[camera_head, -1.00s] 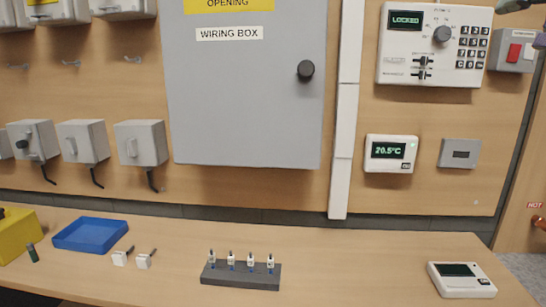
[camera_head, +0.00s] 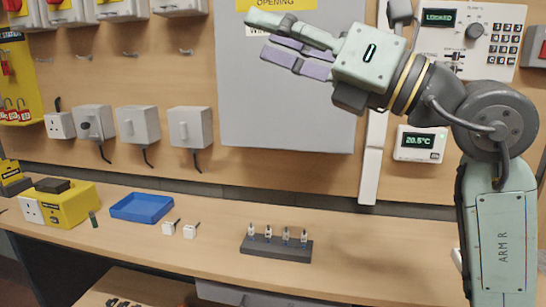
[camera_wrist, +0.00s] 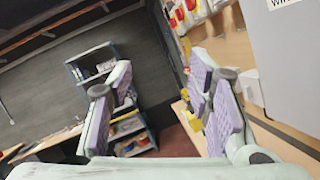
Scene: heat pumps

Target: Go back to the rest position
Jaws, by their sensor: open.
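My gripper (camera_head: 282,42) is raised in front of the grey wiring box (camera_head: 290,110) in the head view, pointing left. Its fingers are apart with nothing between them. In the wrist view my gripper (camera_wrist: 160,105) shows two purple-padded fingers spread wide, with only the far room seen between them. My arm comes up from the lower right and hides part of the wiring box, its label and part of the control panel (camera_head: 490,25).
The bench (camera_head: 350,240) runs below, with a dark block holding several small parts (camera_head: 276,248), a blue tray (camera_head: 141,207), two small white pieces and a yellow box (camera_head: 65,205). A thermostat (camera_head: 420,144) hangs behind my arm. Shelves (camera_wrist: 125,120) stand far off in the wrist view.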

